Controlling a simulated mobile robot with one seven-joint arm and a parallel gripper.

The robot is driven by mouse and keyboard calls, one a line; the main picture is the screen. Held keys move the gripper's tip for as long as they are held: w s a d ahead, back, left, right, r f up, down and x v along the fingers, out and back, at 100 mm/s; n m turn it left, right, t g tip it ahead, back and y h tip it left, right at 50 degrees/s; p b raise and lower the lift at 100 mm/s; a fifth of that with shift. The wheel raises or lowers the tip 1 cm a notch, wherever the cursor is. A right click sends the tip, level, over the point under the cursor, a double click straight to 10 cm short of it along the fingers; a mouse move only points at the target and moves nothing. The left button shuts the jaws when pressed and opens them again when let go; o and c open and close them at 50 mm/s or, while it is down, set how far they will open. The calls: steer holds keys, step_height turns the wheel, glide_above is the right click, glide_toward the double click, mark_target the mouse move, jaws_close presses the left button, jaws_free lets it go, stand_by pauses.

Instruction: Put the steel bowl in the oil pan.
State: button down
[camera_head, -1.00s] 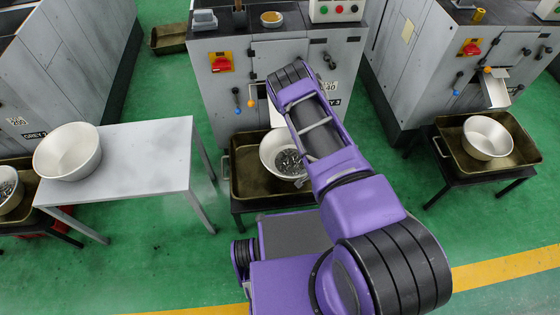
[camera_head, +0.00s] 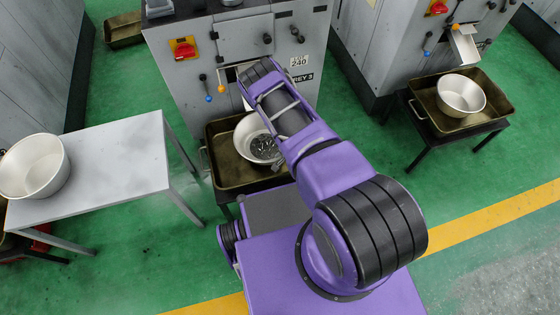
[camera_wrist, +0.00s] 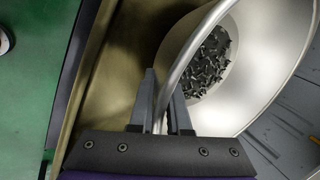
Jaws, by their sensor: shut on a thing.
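The steel bowl (camera_head: 244,138) is pale, round and wide-rimmed, with small dark metal pieces inside. In the head view it appears within the outline of the brown oil pan (camera_head: 224,174), below the middle machine. In the wrist view the bowl (camera_wrist: 268,58) fills the right, and the pan (camera_wrist: 112,75) shows beneath and left of it. My gripper (camera_wrist: 162,84) is shut on the bowl's rim, one finger on each side. Whether the bowl rests on the pan floor or hangs above it, I cannot tell. In the head view my arm hides the gripper and part of the bowl.
Another bowl (camera_head: 34,166) stands on the pale table (camera_head: 110,168) at left. A third bowl (camera_head: 461,95) sits in another pan (camera_head: 493,116) at right. The middle machine (camera_head: 190,85) stands close behind the pan. Green floor is open between the pans.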

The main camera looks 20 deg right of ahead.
steer(key=shift+w+f, duration=0.1)
steer(key=shift+f, duration=1.3)
steer(key=shift+f, duration=0.1)
steer(key=c, duration=0.9)
jaws_free()
steer(key=p+v, duration=0.2)
steer(key=v, duration=1)
